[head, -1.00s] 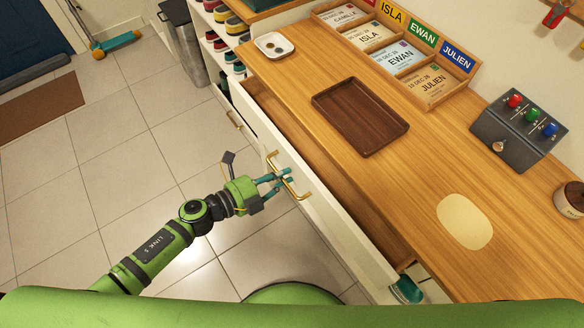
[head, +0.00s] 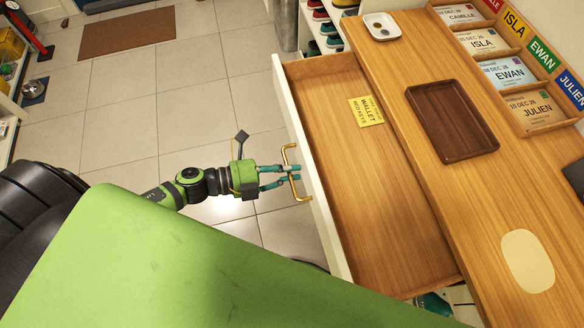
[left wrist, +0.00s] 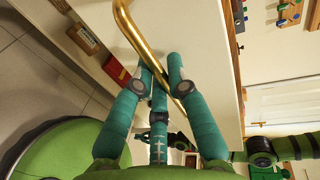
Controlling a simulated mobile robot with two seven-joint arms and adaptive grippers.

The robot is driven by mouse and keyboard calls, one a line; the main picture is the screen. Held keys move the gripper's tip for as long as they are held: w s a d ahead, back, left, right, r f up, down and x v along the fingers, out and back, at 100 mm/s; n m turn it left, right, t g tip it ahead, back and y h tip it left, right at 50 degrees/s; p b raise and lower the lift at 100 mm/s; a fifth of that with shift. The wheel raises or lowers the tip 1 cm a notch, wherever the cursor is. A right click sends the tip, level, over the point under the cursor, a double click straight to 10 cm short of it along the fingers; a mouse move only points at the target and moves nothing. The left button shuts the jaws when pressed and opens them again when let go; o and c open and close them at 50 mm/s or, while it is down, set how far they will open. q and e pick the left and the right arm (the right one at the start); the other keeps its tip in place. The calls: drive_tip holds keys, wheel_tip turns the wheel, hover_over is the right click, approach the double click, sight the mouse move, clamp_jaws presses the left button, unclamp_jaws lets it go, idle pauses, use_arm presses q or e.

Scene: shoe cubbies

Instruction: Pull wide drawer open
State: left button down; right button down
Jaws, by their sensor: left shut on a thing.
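The wide drawer (head: 372,205) stands far out from under the wooden counter, its wooden inside showing in the head view. Its white front (head: 312,190) carries a brass handle (head: 291,172). My left gripper (head: 288,174) is shut on that handle from the floor side. In the left wrist view, the teal fingers (left wrist: 165,88) close around the brass bar (left wrist: 137,42) against the white front. A yellow card with writing about a wallet and keys (head: 366,111) lies in the drawer towards its far end.
On the counter (head: 440,185) are a dark brown tray (head: 452,120), a white dish (head: 382,26), a pale oval mat (head: 527,260) and a rack of name cards (head: 510,72). Shoe cubbies (head: 325,25) stand at the back.

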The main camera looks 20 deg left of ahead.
use_arm(q)
drive_tip(key=c, duration=1.5)
unclamp_jaws()
drive_tip(key=shift+s+a, duration=0.3)
drive_tip(key=shift+a, duration=0.15)
drive_tip(key=v, duration=1.1)
drive_tip(key=shift+r, duration=0.15)
